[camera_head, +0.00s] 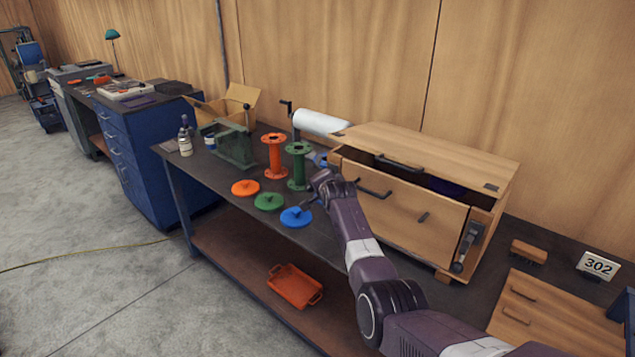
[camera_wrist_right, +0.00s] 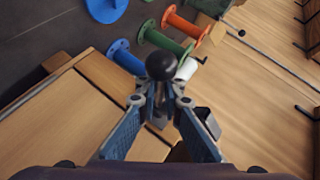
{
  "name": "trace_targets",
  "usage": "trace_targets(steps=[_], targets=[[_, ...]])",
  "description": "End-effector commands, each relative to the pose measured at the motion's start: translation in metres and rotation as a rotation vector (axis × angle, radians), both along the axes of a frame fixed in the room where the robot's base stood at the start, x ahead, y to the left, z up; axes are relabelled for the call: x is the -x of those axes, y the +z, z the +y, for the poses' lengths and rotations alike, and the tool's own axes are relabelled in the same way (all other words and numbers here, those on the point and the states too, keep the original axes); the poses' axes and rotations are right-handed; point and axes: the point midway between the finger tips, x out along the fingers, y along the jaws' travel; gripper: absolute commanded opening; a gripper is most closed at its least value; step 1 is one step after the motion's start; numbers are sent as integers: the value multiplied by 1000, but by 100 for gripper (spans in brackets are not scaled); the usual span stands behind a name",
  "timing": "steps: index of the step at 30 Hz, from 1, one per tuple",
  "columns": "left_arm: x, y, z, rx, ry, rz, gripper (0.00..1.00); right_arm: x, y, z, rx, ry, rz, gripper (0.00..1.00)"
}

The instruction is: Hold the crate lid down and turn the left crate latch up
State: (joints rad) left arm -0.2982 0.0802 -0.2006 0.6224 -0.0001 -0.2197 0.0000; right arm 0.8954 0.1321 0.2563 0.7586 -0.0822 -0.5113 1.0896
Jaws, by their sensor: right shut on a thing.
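The wooden crate (camera_head: 410,222) stands on the bench at the right of the head view. Its lid (camera_head: 450,152), with a black handle, sits slightly raised, with a dark gap between it and the front panel. The right latch (camera_head: 467,246) is a grey metal piece at the front's right end, its knob low. My right gripper (camera_head: 322,181) is at the crate's left front corner. In the right wrist view its fingers are shut on the left latch, whose black ball knob (camera_wrist_right: 161,66) shows at the fingertips. The rest of that latch is hidden. My left gripper is out of view.
Orange (camera_head: 274,157) and green (camera_head: 298,168) spools stand left of my gripper; a blue spool (camera_wrist_right: 125,56) is close by. Orange, green and blue discs (camera_head: 296,217) lie in front. A brush (camera_head: 528,251) and a 302 sign (camera_head: 598,265) are right of the crate.

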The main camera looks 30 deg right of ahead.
Motion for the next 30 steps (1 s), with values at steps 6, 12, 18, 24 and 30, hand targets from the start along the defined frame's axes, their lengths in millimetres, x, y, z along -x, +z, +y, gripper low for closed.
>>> trace_targets(steps=[6, 12, 18, 24, 30], targets=[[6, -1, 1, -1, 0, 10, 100, 0, -1, 0, -1, -1, 1, 0], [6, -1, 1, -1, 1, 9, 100, 0, -1, -1, -1, -1, 1, 21], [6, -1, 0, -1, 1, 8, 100, 0, 0, 0, 0, -1, 0, 26], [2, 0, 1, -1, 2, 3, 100, 1, 1, 0, 1, 0, -1, 26], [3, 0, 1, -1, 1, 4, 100, 11, 5, 3, 1, 0, -2, 26]])
